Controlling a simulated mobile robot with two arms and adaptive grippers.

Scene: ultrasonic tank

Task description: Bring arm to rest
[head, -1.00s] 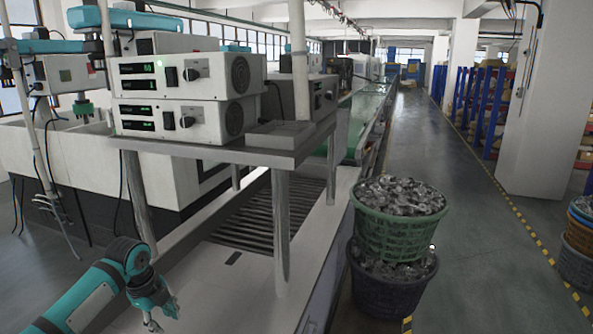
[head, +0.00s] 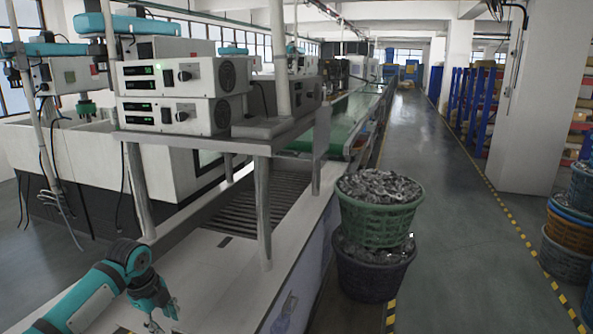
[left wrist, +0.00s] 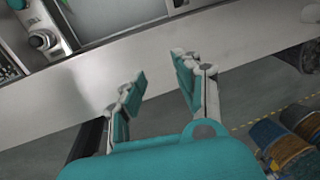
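My left arm (head: 95,297) enters the head view at the lower left, bent at the elbow joint. My left gripper (head: 157,322) hangs beyond that joint, low in the picture, beside the white bench ledge. In the left wrist view my left gripper (left wrist: 160,75) has its two fingers spread apart with nothing between them. A pale ledge and the grey floor show beyond the fingertips. My right arm and gripper are not in view.
White control boxes (head: 170,112) stand on a metal stand over the white bench (head: 215,275). A green basket (head: 380,218) of metal parts is stacked on a dark basket (head: 370,277) beside the bench. More baskets (head: 566,255) stand at right. The aisle floor (head: 450,220) between is clear.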

